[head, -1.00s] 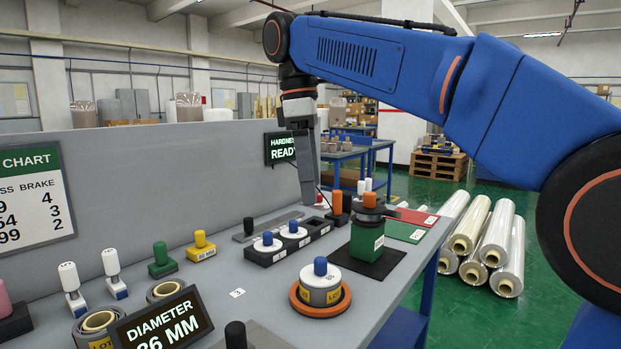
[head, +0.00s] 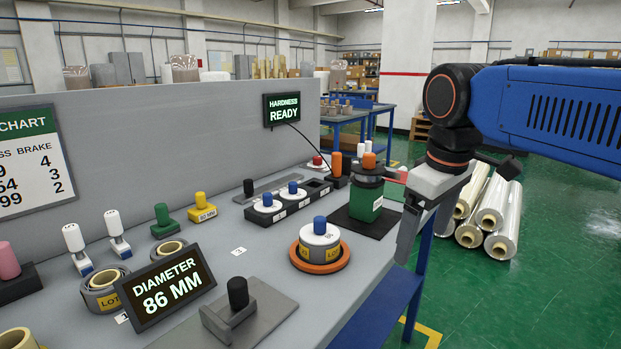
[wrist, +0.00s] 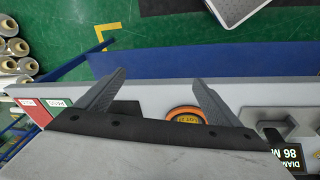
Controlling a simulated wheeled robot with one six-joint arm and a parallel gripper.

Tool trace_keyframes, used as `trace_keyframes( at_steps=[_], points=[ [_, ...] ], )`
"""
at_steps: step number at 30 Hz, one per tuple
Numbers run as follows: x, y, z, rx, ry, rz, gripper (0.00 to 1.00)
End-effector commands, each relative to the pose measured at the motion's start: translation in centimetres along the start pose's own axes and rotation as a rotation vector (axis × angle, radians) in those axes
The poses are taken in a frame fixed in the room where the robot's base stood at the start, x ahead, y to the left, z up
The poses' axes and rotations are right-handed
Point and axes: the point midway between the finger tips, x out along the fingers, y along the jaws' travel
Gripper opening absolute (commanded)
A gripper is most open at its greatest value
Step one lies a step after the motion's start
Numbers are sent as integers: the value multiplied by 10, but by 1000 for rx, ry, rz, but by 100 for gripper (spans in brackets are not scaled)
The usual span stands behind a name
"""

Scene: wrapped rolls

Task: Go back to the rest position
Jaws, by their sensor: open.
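My gripper (head: 421,228) hangs at the right of the head view, past the front edge of the grey bench (head: 262,265), over the green floor. Its fingers point down. In the wrist view my gripper (wrist: 152,92) shows two dark fingers spread apart with nothing between them. A wrapped roll with a blue knob (head: 319,240) sits on an orange ring to the left of my gripper. A green block with an orange knob (head: 366,198) stands on a black pad behind and left of it.
Wrapped rolls (head: 490,215) lie on the floor at the right. A diameter display (head: 166,287) reading 86 MM and a black-knobbed plate (head: 240,305) stand at the front. A hardness display (head: 296,109) reads READY.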

Motion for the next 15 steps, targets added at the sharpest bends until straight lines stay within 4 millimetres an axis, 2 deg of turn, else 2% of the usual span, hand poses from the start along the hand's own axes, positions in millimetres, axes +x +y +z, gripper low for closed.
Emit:
trace_keyframes(
  at_steps=[1,6,12,15],
  points=[
    [12,0,20,57,14,8,87],
    [56,-2,73,250,69,34,87],
    [110,-13,131,468,135,61,87],
    [133,-18,153,552,161,71,87]
  ],
)
